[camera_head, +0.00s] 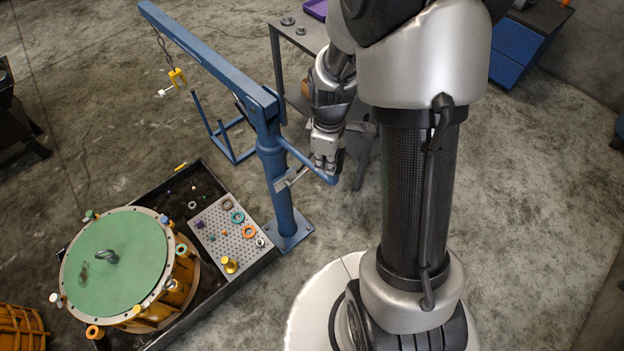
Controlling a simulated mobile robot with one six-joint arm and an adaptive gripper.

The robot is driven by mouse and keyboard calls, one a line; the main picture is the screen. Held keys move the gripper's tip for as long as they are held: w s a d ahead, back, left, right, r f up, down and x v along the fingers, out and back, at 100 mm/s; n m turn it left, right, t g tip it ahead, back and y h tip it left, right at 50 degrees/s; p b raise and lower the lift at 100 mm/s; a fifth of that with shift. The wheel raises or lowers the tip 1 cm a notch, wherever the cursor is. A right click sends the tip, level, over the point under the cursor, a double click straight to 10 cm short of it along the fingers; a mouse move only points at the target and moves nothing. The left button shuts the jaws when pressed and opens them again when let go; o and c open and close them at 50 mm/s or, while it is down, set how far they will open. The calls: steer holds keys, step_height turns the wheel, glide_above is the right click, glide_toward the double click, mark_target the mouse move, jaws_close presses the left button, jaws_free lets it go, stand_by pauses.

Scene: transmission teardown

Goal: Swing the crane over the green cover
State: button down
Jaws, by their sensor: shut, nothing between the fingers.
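The blue crane (275,180) stands on a floor plate beside a black tray. Its boom (205,50) points to the upper left, and a yellow hook block (177,79) hangs by a chain from the boom's end. The green cover (118,255) lies on top of a yellow housing at the lower left, with a lifting eye at its middle. The hook is well beyond the cover, not above it. My gripper (325,168) is shut at the crane's blue handle bar (308,163), on the right of the post. Contact with the bar is hard to tell.
A perforated plate (228,226) with rings and small parts lies in the black tray (205,300). A grey table (310,40) stands behind the crane. A blue frame (222,135) stands under the boom. Open floor (110,110) lies to the upper left.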

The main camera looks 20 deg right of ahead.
mark_target(341, 153)
steer(key=shift+w+d, duration=0.25)
steer(key=shift+d, duration=0.55)
steer(key=shift+w+d, duration=0.25)
steer(key=shift+d, duration=0.6)
steer(key=shift+w+d, duration=0.25)
steer(key=shift+d, duration=0.55)
steer(key=w+d+p, duration=0.3)
steer(key=w+d, duration=1.5)
steer(key=w, duration=0.2)
steer(key=shift+w, duration=0.25)
stand_by(1.7)
